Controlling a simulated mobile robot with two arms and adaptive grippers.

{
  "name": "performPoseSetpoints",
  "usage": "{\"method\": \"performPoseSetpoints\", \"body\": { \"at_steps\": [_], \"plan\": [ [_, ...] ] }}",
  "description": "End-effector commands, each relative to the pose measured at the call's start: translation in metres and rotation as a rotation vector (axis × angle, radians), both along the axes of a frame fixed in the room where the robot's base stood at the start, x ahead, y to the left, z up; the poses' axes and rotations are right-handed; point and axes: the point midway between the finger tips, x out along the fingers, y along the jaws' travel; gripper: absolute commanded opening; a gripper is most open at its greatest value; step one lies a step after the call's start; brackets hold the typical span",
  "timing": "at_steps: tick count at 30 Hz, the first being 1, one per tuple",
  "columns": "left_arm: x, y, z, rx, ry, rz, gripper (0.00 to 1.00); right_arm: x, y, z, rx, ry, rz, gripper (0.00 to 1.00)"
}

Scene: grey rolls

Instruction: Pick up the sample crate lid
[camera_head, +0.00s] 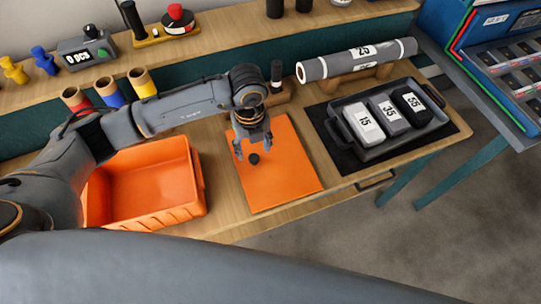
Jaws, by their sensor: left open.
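A flat orange panel, which looks like the crate lid (278,178), lies on the wooden bench with a small round black knob (254,159) on it. The open orange crate (150,200) stands to its left, and its visible inside looks empty. My left gripper (253,151) reaches in from the left over the lid's upper part. Its fingers point down and are open, one on each side of the knob in the picture. I cannot tell whether they touch the knob or how high they are. My right gripper is not in view.
A dark tray (337,128) with numbered blocks 15, 35 and 55 sits right of the lid. A grey roll (357,58) marked 25 lies behind it. Coloured tubes (108,92) stand behind the crate. A blue rack (478,50) is at far right.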

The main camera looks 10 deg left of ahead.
Motion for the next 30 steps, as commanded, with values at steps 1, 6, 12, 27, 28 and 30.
{"method": "performPoseSetpoints", "body": {
  "at_steps": [1,6,12,27,28,30],
  "plan": [
    [0.0,0.0,-0.003,-0.001,0.001,0.0,0.56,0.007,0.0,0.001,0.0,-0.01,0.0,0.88],
    [0.0,0.002,-0.017,0.001,0.004,0.0,0.56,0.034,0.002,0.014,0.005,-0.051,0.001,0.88],
    [0.0,0.002,-0.047,-0.001,0.004,-0.001,0.56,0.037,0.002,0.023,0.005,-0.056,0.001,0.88],
    [0.001,0.002,-0.056,-0.002,0.0,-0.001,0.22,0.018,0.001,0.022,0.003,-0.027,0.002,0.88],
    [0.001,0.002,-0.055,-0.002,0.0,-0.001,0.16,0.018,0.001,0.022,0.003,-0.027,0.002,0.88],
    [0.001,0.002,-0.055,-0.002,0.0,-0.001,0.01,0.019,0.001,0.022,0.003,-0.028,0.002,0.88]
  ]
}}
